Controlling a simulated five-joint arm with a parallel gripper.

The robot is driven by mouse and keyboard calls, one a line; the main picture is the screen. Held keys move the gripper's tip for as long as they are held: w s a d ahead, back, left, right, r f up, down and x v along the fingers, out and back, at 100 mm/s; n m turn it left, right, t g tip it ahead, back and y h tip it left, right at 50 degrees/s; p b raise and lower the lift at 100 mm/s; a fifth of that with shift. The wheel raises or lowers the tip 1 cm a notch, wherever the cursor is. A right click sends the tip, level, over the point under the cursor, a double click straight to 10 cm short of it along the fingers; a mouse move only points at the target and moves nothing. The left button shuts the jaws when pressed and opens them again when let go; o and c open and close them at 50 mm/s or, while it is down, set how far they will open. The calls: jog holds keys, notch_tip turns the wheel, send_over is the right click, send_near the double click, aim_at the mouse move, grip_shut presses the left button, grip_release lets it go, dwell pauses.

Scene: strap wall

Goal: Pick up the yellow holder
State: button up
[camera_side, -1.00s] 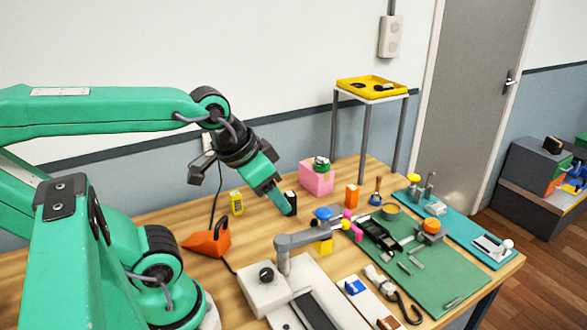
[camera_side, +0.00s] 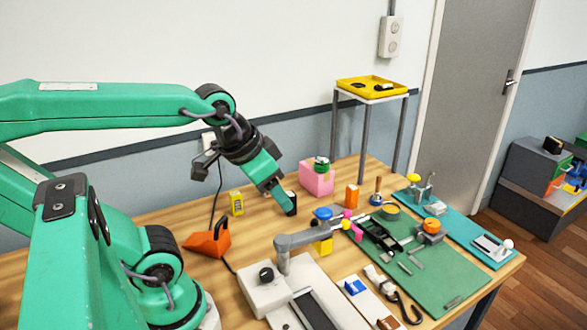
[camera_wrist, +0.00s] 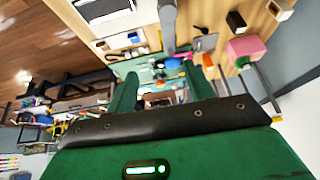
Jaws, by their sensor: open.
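A yellow block (camera_side: 323,246) stands on the wooden table in the side view, partly hidden behind a grey lever arm and below a blue round top (camera_side: 323,214). A small yellow box (camera_side: 237,203) with dark marks stands farther left. I cannot tell for sure which of these is the yellow holder. My gripper (camera_side: 287,203) points down and right above the table, between the two yellow things and apart from both. In the wrist view my gripper (camera_wrist: 162,88) has its two green fingers spread, with nothing clearly held between them.
A grey device with a lever (camera_side: 268,290) stands at the front. An orange stand (camera_side: 207,240) is at left. A green mat (camera_side: 447,282) with parts lies right. A yellow tray (camera_side: 352,84) sits on a tall stand.

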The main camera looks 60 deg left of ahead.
jog(key=w+a+f+g, duration=0.2)
jog(key=w+a, duration=0.2)
jog(key=a, duration=0.3)
jog(key=g, duration=0.3)
send_over(235, 193)
jog(key=f, duration=1.3)
jog(key=shift+w+d, duration=0.15)
jog(key=shift+d, duration=0.05)
jog(key=shift+a+f, duration=0.2)
jog(key=shift+f, duration=0.05)
jog(key=shift+s+f, duration=0.2)
jog(key=shift+f, duration=3.7)
jog(key=c, duration=1.1)
